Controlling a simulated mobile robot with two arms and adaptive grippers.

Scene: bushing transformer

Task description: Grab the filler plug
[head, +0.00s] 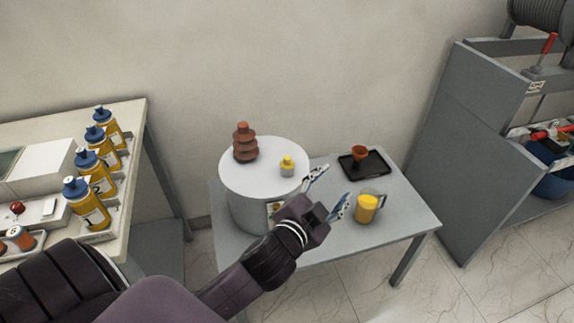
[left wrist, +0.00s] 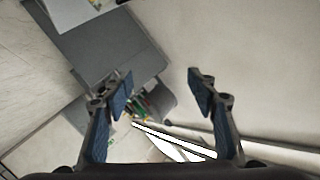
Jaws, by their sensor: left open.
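A yellow filler plug (head: 287,162) sits on a pale base on top of the white-topped round transformer (head: 240,180) in the head view. A brown ribbed bushing (head: 244,146) stands upright on the same top, to the left of the plug. My left gripper (head: 330,189) is to the right of the transformer and the plug, apart from the plug. Its blue-padded fingers are spread and empty. They also show open in the left wrist view (left wrist: 161,93), with no plug visible between them. My right gripper is not in view.
On the grey table (head: 405,215) are a yellow-filled jug (head: 367,208) and a black tray (head: 377,165) holding a brown funnel-like cup (head: 359,153). Several yellow bottles stand on the left bench (head: 130,160). A grey cabinet (head: 440,140) stands at right.

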